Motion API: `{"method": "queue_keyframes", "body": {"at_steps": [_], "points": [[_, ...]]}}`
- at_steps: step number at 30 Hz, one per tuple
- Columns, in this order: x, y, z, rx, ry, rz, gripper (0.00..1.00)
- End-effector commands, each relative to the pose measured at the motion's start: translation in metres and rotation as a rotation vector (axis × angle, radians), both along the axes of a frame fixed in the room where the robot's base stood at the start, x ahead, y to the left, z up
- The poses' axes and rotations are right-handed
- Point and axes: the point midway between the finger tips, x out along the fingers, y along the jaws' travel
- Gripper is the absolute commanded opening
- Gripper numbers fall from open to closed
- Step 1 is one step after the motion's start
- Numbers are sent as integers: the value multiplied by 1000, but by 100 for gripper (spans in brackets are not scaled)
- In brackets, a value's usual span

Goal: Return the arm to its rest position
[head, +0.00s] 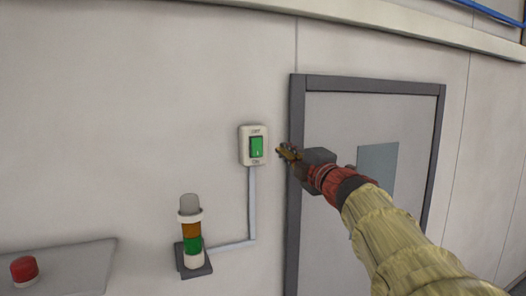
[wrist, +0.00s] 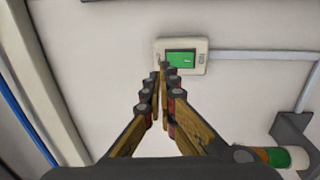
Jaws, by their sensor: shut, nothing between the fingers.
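My gripper (head: 284,150) is at the end of my arm, which reaches in from the lower right of the head view. Its fingers are shut with nothing between them. In the wrist view the shut gripper (wrist: 161,72) points at a wall switch. The switch (head: 246,146) is a pale box with a green rocker, marked OFF above and ON below. It also shows in the wrist view (wrist: 200,46). The fingertips are just right of the switch in the head view. I cannot tell whether they touch it.
A grey-framed door (head: 342,88) with a small window stands behind my arm. A signal lamp (head: 191,229) with grey, orange and green sections is on the wall below the switch, joined by a conduit (head: 252,205). A red button (head: 24,268) sits on a grey panel (head: 80,262) at lower left.

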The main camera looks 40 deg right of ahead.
Motion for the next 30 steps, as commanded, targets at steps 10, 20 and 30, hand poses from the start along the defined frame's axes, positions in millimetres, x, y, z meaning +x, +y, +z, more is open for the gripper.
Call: {"method": "queue_keyframes", "body": {"at_steps": [10, 20, 30], "points": [[0, 0, 0, 0, 0, 1, 0], [-10, -37, -13, 123, -2, -128, 0], [-99, -86, -201, 828, 15, -625, 0]]}}
